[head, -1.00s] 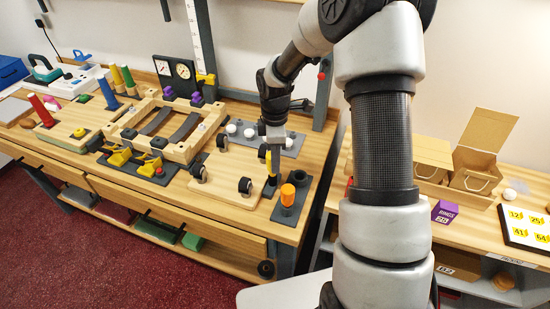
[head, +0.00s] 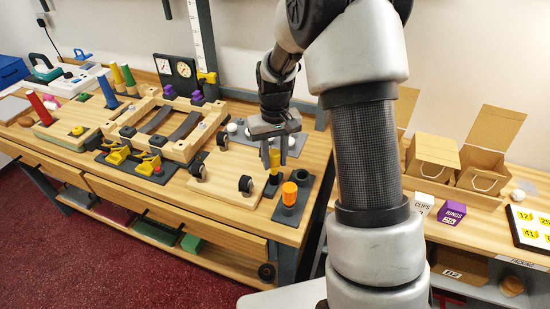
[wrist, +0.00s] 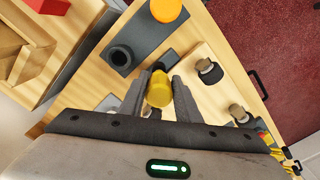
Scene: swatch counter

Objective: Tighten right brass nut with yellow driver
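The yellow driver (head: 274,161) stands upright near the right end of the wooden bench, behind the orange-capped piece. My gripper (head: 273,152) is above it, pointing down, with a finger on each side of the handle. In the wrist view the yellow handle (wrist: 159,88) lies between my fingers (wrist: 158,96), with a visible gap on the left side, so my gripper looks open around it. I cannot tell clearly which piece is the right brass nut.
A dark grey block with a round socket (wrist: 121,56) and an orange cylinder (head: 289,193) stand in front of the driver. A grey tray with white balls (head: 238,132) is behind. The wooden frame (head: 190,148) lies left. A side table with cardboard boxes (head: 435,160) is right.

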